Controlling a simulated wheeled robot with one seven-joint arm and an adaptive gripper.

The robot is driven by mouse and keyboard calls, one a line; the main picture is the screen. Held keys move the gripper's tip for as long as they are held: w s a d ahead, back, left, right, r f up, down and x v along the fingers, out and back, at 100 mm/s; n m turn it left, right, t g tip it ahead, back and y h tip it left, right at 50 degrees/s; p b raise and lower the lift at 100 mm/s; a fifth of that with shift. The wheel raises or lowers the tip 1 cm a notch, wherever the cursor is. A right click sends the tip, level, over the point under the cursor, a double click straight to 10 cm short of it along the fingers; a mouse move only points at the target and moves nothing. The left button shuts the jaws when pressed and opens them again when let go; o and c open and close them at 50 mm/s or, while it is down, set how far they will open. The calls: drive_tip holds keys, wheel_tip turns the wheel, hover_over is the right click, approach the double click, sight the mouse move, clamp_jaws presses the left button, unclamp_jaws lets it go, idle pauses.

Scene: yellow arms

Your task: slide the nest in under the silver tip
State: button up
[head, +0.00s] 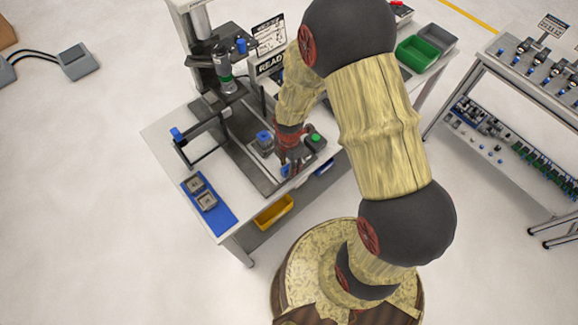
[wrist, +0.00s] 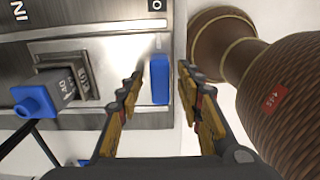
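The nest (head: 263,145) is a grey block on a metal slide plate (head: 240,152), with a blue-capped part on it. It also shows at left in the wrist view (wrist: 82,78). The silver tip (head: 228,87) hangs from the press column at the back, behind the nest and apart from it. A blue handle (wrist: 159,79) stands at the plate's front edge. My gripper (wrist: 163,92) is open, with the handle between its fingers and a gap on both sides. In the head view my gripper (head: 288,165) is at the table's front edge, partly hidden by my arm.
A black clamp arm (head: 205,126) with a blue knob stands left of the plate. A blue mat (head: 222,217) with two grey parts lies at the front left. A green button box (head: 315,141) is right of my gripper. A yellow bin (head: 274,212) hangs below the edge.

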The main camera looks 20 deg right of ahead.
drive_tip(key=shift+f, duration=0.3)
drive_tip(key=shift+c, duration=0.3)
clamp_jaws()
idle(0.5)
